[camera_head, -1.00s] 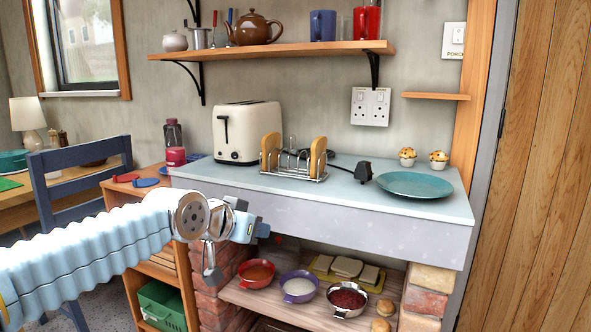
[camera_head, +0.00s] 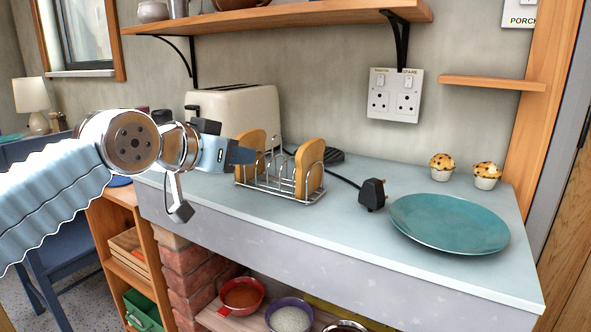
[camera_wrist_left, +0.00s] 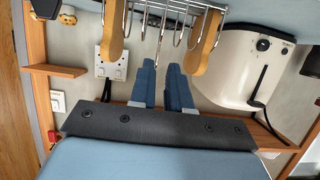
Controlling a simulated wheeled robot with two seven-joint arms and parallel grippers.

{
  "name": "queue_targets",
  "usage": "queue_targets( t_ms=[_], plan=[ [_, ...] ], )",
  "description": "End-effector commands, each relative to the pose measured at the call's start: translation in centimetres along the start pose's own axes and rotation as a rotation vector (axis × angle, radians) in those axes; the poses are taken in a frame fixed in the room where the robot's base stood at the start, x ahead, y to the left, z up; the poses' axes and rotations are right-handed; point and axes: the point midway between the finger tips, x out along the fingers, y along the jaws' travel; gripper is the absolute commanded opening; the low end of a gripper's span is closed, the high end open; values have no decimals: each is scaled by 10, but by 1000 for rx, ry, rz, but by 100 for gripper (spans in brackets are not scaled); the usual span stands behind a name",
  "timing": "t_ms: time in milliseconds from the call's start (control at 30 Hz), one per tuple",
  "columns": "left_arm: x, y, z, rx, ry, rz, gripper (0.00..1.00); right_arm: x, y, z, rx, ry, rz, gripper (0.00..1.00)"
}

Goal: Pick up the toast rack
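The toast rack (camera_head: 282,183) is a silver wire rack on the pale blue worktop (camera_head: 345,232). It holds one slice of toast (camera_head: 250,147) at its left end and another (camera_head: 309,168) at its right end; the middle slots are empty. My left gripper (camera_head: 243,156) is at the rack's left end, overlapping the left slice in the head view. In the left wrist view, its two blue fingers (camera_wrist_left: 161,66) are apart with nothing between them. The rack's wires (camera_wrist_left: 172,8) show beyond the fingertips there, seen upside down. My right gripper is in neither view.
A cream toaster (camera_head: 240,110) stands behind the rack. A black plug (camera_head: 372,194) with its cable lies to the right, before a teal plate (camera_head: 449,222) and two muffins (camera_head: 441,167). A wooden shelf (camera_head: 280,20) hangs above. Bowls (camera_head: 242,294) sit below the worktop.

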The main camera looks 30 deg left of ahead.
Motion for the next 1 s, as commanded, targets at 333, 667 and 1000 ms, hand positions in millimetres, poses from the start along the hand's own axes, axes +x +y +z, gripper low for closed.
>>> queue_targets(
  t_ms=[333,667,1000],
  plan=[
    [50,1,-1,0,-4,2,17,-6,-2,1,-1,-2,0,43],
    [88,0,0,0,-1,1,17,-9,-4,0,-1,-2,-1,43],
    [136,0,0,0,-1,1,17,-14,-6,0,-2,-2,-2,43]
  ],
)
